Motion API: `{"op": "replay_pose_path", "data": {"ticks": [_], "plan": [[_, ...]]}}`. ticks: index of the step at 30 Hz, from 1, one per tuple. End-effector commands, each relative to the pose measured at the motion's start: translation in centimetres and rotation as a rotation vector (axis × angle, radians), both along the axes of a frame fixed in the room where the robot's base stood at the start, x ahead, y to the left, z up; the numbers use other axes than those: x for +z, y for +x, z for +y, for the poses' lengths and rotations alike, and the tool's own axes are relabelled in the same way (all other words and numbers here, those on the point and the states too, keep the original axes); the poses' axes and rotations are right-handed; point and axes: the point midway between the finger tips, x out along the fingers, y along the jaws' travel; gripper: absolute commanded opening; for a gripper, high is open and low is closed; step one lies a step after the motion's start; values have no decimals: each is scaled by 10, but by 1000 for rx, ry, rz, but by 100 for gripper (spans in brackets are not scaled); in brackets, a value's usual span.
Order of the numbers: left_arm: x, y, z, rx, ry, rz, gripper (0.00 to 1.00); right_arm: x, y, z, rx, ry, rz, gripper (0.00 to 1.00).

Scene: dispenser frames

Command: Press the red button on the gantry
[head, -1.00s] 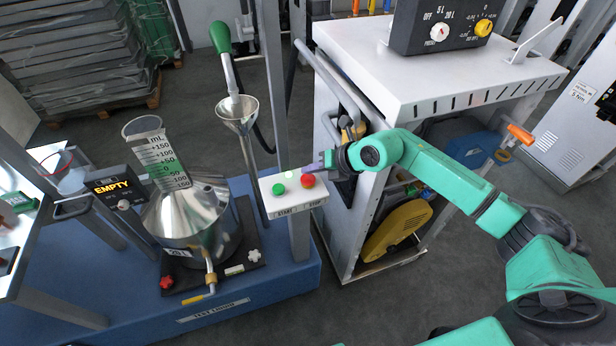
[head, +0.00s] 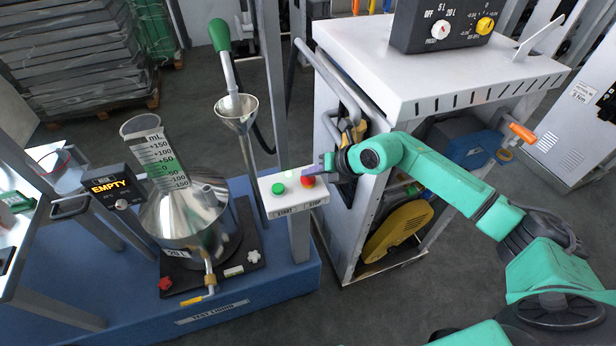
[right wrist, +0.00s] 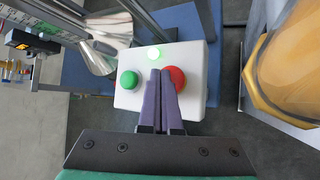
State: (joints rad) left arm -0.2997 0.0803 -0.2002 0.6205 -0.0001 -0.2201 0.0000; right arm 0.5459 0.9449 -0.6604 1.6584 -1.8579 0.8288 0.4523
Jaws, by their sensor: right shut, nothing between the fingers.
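The red button (head: 308,181) sits on the right of a white control box on the gantry (head: 292,193), above the label STOP. It also shows in the right wrist view (right wrist: 174,79), to the right of my fingers. A green button (head: 278,189) sits on the left above START, and a small green lamp glows behind them. My right gripper (head: 318,169) is shut and empty, with its purple fingertips at the red button; in the right wrist view the fingers (right wrist: 160,76) partly overlap the button's left edge. I cannot tell whether they touch it. My left gripper is not in view.
A metal vessel (head: 188,222) with a graduated neck stands left of the box, beside a display reading EMPTY (head: 112,185). A funnel (head: 237,112) hangs behind the box. A white cabinet (head: 430,65) stands to the right, close to my right arm.

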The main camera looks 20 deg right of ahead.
Motion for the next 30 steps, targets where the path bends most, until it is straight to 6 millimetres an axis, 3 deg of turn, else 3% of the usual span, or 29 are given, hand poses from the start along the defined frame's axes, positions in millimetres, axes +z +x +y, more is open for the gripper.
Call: {"op": "replay_pose_path", "data": {"ticks": [21, 30], "plan": [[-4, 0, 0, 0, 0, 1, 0, -6, 0, 0, 1, -1, 2, 0], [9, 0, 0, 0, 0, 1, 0, 10, 0, 0, 0, -1, 1, 0]]}}
